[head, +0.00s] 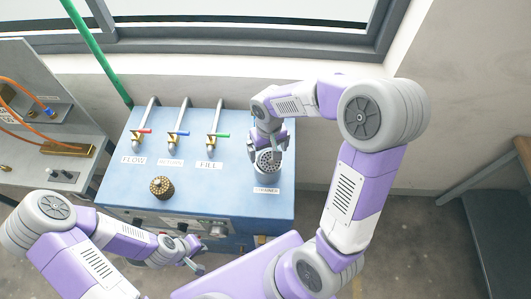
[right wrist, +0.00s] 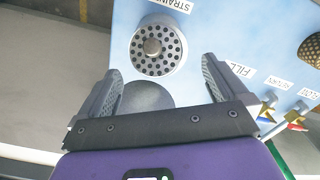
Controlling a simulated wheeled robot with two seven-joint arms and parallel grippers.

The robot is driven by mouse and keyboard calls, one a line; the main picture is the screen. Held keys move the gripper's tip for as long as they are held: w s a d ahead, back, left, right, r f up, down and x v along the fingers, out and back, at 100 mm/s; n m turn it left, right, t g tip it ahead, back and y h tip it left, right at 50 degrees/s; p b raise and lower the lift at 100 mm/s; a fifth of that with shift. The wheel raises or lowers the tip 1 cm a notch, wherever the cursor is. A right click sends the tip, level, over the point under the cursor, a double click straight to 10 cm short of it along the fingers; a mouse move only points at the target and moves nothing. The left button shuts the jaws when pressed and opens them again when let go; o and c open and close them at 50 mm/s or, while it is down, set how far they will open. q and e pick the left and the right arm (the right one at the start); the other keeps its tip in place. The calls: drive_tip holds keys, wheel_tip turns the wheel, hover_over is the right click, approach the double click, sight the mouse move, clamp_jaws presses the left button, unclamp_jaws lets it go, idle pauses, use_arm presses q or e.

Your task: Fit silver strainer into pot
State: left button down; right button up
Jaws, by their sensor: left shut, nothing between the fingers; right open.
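The silver strainer (head: 268,160) is a round perforated disc with a central knob, at the right end of the blue cabinet's top by the STRAINER label. In the right wrist view the silver strainer (right wrist: 172,62) lies just beyond the fingertips, not between them. My right gripper (head: 268,148) is open above it; its spread fingers also show in the right wrist view (right wrist: 160,78). A dark grey round shape (right wrist: 147,96) lies between the fingers; I cannot tell whether it is the pot. My left gripper (head: 197,267) is shut and empty, low in front of the cabinet.
The blue cabinet (head: 215,178) carries several levered taps along its back, with FLOW and FILL labels. A brass perforated piece (head: 161,187) stands at its front left. A bench with orange cables (head: 68,149) is at left. A dark table (head: 495,215) is at right.

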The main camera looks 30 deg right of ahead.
sight(269, 158)
drive_tip(key=f, duration=0.5)
drive_tip(key=shift+s+d, duration=0.1)
drive_tip(key=shift+d, duration=0.2)
drive_tip(key=shift+f, duration=0.5)
drive_tip(key=c, duration=1.1)
wheel_tip(269, 158, up, 10)
drive_tip(key=shift+r, duration=0.1)
drive_tip(key=shift+c, duration=0.2)
